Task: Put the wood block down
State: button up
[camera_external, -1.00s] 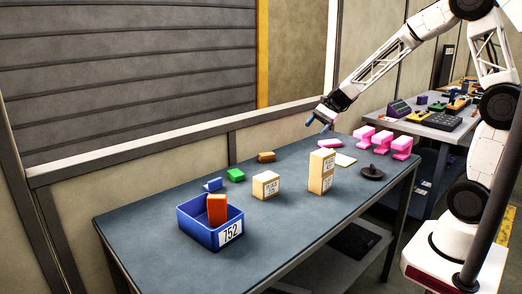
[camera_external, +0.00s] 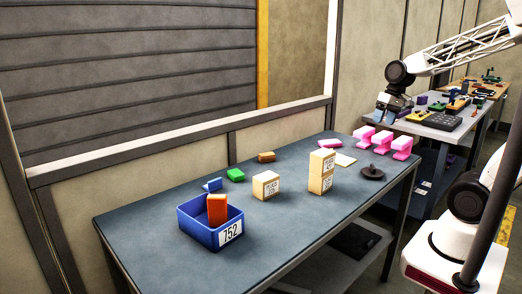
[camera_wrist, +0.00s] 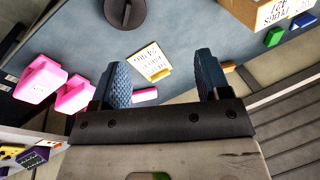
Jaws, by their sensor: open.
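In the wrist view, a labelled wood block (camera_wrist: 262,14) shows at the top right, partly cut off.
A blue bin (camera_external: 198,241) holds an orange block (camera_external: 217,209). Pink clamp-like pieces (camera_external: 381,140), a black knobbed disc (camera_external: 372,172) and a paper card (camera_external: 345,160) lie at the right end. Green (camera_external: 236,175) and brown (camera_external: 266,157) blocks lie behind. The front-middle tabletop is clear.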

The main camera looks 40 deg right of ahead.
jog(key=s+d+n+t+h, duration=0.1)
jog(key=s+d+n+h, duration=0.1)
jog(key=s, duration=0.5)
jog(key=shift+s+d+r+n+h, duration=0.25)
jog(key=shift+d+n+h, duration=0.15)
jog(key=shift+d+n, duration=0.35)
jog(key=shift+d, duration=0.1)
dwell(0.5)
